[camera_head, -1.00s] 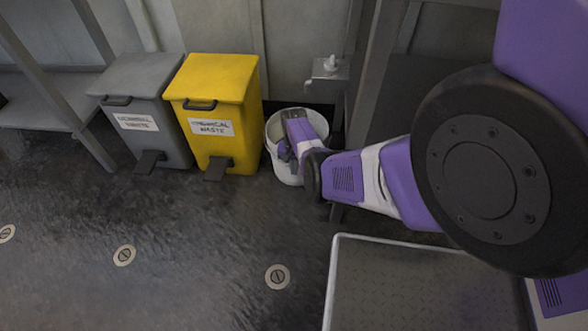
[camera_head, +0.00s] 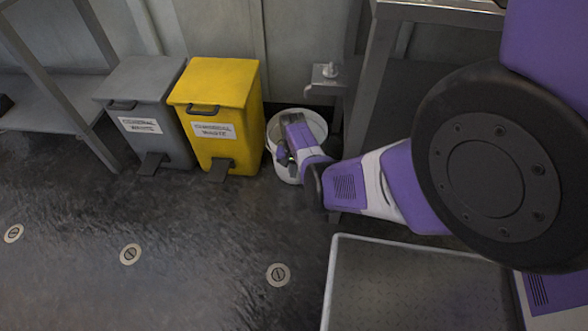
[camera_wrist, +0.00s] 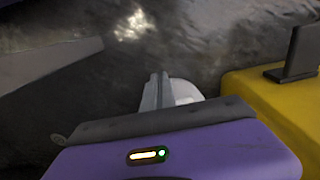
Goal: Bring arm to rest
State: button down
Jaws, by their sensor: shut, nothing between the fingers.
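My purple and white arm reaches in from the right of the head view. My gripper (camera_head: 285,158) is in front of and above the white bucket (camera_head: 312,114) and covers part of it. In the wrist view the two grey fingers (camera_wrist: 157,88) are together with nothing between them. A rounded white thing (camera_wrist: 187,92) shows just behind the fingers; I cannot tell what it is. In the head view I cannot tell how far the gripper is above the bucket.
The yellow chemical waste bin (camera_head: 222,85) stands left of the bucket, with the grey general waste bin (camera_head: 140,85) beside it. A metal shelf (camera_head: 60,100) is at far left. A metal bench (camera_head: 440,12) stands behind my arm. Open dark floor (camera_head: 190,240) lies front left.

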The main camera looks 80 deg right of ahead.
notch_tip(320, 180, up, 7)
jog(key=p, duration=0.3)
jog(key=shift+a, duration=0.2)
jog(key=shift+s, duration=0.1)
